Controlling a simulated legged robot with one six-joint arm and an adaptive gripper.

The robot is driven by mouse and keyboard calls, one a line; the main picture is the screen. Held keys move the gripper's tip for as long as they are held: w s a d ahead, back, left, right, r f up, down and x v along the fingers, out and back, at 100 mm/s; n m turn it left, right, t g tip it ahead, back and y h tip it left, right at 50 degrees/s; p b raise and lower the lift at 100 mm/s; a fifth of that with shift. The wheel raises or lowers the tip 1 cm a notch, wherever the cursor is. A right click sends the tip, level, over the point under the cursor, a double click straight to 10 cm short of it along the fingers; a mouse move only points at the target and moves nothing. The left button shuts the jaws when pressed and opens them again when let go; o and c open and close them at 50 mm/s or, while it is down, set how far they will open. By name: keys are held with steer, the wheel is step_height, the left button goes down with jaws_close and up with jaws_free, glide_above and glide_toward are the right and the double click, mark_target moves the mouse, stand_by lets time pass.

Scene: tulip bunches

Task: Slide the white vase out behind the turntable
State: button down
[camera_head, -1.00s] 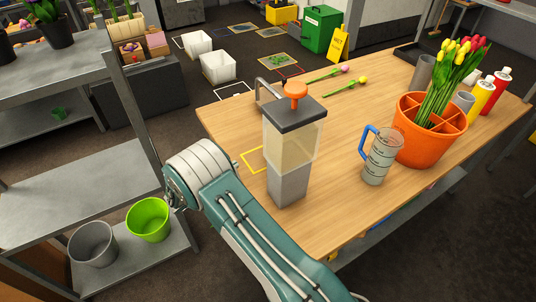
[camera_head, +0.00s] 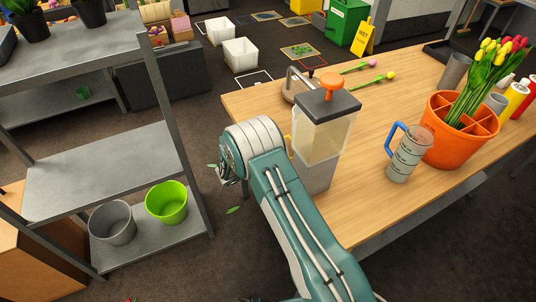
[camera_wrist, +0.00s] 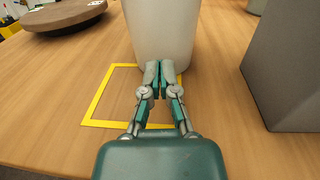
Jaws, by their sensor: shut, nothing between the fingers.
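In the wrist view the white vase (camera_wrist: 163,28) stands upright on the wooden table, with its top out of frame. My gripper (camera_wrist: 159,72) is shut and empty, its fingertips in front of the vase's lower wall; I cannot tell whether they touch it. The round brown turntable (camera_wrist: 66,15) is at the upper left, apart from the vase. It also shows in the head view (camera_head: 290,96), partly behind the dispenser. The vase and my gripper are not visible in the head view.
A yellow square outline (camera_wrist: 96,104) lies on the table at the vase's near side. The grey-based dispenser (camera_head: 316,172) stands close on the right. A measuring jug (camera_head: 408,155) and an orange tulip bucket (camera_head: 447,150) are farther right. A grey shelf (camera_head: 105,165) stands left.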

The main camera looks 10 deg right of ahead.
steer(key=x, duration=0.3)
steer(key=shift+s+d, duration=0.2)
steer(key=shift+d, duration=0.05)
steer(key=shift+a, duration=0.3)
steer(key=x, duration=0.8)
steer(key=shift+d, duration=0.1)
steer(key=shift+s+a, duration=0.1)
steer(key=shift+a, duration=0.3)
steer(key=shift+s+a, duration=0.1)
steer(key=shift+a, duration=0.1)
steer(key=v, duration=1.3)
steer(key=shift+a+f, duration=0.1)
steer(key=shift+a, duration=0.1)
